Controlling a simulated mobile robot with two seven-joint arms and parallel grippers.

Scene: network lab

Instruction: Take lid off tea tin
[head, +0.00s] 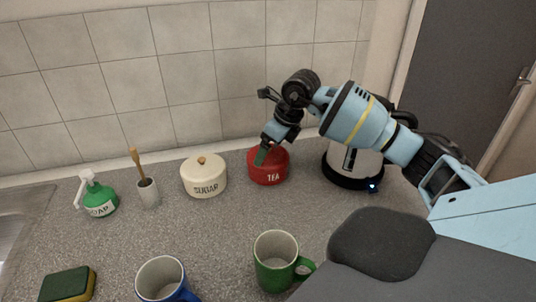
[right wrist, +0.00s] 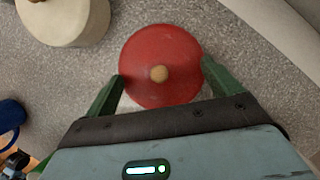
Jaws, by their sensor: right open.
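The red tea tin (head: 268,174) stands on the counter near the wall, with its TEA label facing me. In the right wrist view its round red lid (right wrist: 160,50) has a small tan knob (right wrist: 159,74) in the middle. My right gripper (head: 262,157) is over the tin in the head view and hides part of the lid. In the right wrist view its green fingers (right wrist: 160,82) are apart, one on each side of the tin's near edge, with the knob between them. Nothing is held. My left gripper is not in view.
A cream sugar tin (head: 204,178) stands left of the tea tin, and a kettle (head: 352,165) stands close on its right. A brush holder (head: 147,193), soap bottle (head: 98,197), sponge (head: 67,284), blue mug (head: 163,279) and green mug (head: 276,262) are also on the counter. The middle counter is clear.

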